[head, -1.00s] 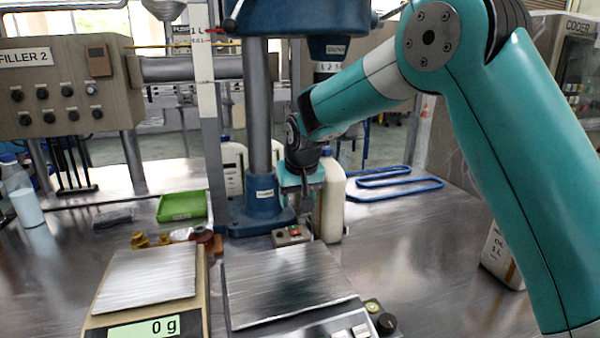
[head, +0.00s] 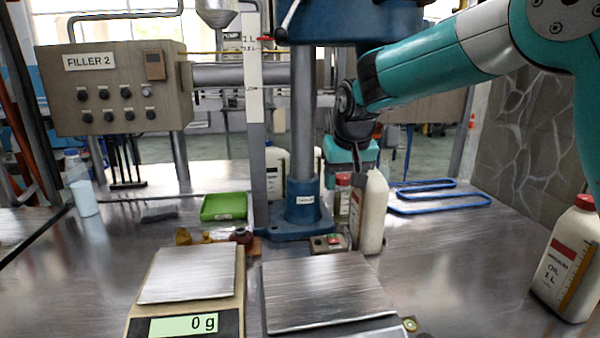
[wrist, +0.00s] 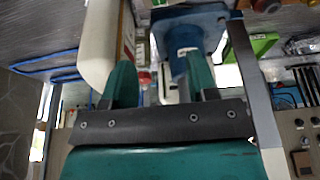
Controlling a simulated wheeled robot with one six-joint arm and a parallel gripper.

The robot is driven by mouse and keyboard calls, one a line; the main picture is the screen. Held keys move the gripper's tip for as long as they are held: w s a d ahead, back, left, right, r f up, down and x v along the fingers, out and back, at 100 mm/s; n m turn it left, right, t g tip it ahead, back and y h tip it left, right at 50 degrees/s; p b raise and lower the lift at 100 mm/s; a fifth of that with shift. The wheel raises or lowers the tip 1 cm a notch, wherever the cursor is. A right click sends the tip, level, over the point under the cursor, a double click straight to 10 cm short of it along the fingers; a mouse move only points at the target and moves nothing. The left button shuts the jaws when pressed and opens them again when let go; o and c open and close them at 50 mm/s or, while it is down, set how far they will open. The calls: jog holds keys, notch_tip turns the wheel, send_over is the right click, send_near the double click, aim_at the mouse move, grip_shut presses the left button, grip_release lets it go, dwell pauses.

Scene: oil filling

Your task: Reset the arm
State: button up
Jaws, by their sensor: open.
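My arm reaches in from the upper right in the head view. My gripper (head: 357,170) points down behind the top of a cream bottle (head: 371,218) beside the blue press column (head: 303,205). In the wrist view my gripper (wrist: 160,78) shows two teal fingers spread apart with nothing held between them. The cream bottle (wrist: 98,40) shows next to the left finger there, and the blue column base (wrist: 188,38) lies beyond the fingers. I cannot tell whether a finger touches the bottle.
Two scales stand in front, the left (head: 185,275) reading 0 g and the right (head: 325,290) empty. A green tray (head: 224,207) sits left of the column. A red-capped oil bottle (head: 568,258) stands at right. Blue tubing (head: 440,195) lies on open bench.

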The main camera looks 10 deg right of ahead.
jog(key=s+a+r+n+g+y+p, duration=0.1)
jog(key=s+r+n+p, duration=0.1)
jog(key=s, duration=0.9)
jog(key=s+a+r+n+g+y+p, duration=0.1)
jog(key=s+a+r+n+p, duration=0.1)
jog(key=s, duration=1)
jog(key=s+a+r+n+g+y+p, duration=0.1)
jog(key=s+a+r+n+y+p, duration=0.1)
jog(key=s, duration=0.9)
jog(key=shift+s+n+g+p, duration=0.15)
jog(key=shift+n+g+p, duration=0.35)
jog(key=shift+p, duration=0.6)
